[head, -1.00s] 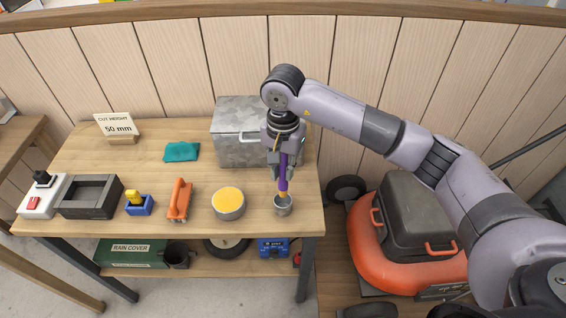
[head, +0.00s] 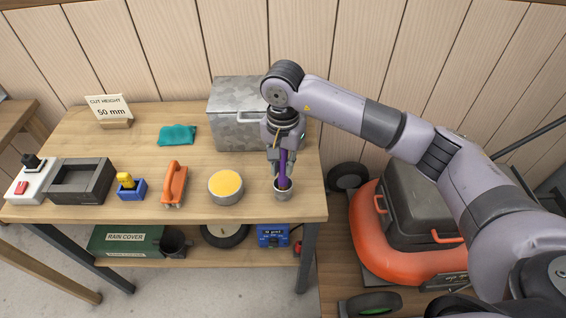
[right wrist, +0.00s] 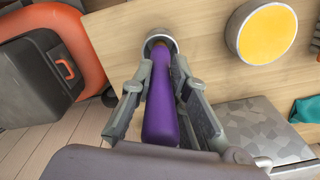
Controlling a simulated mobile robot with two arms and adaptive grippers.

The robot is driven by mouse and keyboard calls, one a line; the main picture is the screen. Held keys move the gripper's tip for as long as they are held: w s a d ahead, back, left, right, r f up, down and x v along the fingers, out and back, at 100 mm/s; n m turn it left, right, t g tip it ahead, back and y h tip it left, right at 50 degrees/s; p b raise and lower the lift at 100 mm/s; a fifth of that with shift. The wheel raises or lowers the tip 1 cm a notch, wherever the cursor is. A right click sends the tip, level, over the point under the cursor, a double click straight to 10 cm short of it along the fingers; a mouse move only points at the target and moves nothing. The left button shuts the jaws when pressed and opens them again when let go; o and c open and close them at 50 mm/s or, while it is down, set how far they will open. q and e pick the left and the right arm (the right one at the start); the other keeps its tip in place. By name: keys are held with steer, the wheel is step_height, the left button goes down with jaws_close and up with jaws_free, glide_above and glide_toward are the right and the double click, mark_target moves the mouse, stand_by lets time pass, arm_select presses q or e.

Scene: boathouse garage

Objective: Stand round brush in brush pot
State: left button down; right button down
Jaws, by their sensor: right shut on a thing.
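The round brush has a purple handle, seen in the head view (head: 284,168) and in the right wrist view (right wrist: 161,108). My right gripper (head: 281,165) is shut on the handle and points down at the bench's right end. The brush pot (head: 283,194) is a small grey metal cup near the bench's front right edge, and its rim shows in the right wrist view (right wrist: 150,43). The brush stands nearly upright with its lower end inside the pot's mouth. The bristles are hidden. I cannot tell whether they touch the bottom. My left gripper is not in view.
A tin with a yellow top (head: 226,186) stands just left of the pot. A grey metal box (head: 233,132) is behind. An orange-handled tool (head: 174,184), a teal cloth (head: 177,135) and a dark tray (head: 82,197) lie further left. An orange mower (head: 385,240) stands right of the bench.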

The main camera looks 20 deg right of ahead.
steer(key=c, duration=1.5)
jaws_free()
steer(key=shift+o, duration=0.2)
steer(key=shift+r, duration=0.1)
step_height(320, 180, up, 12)
steer(key=shift+f, duration=0.1)
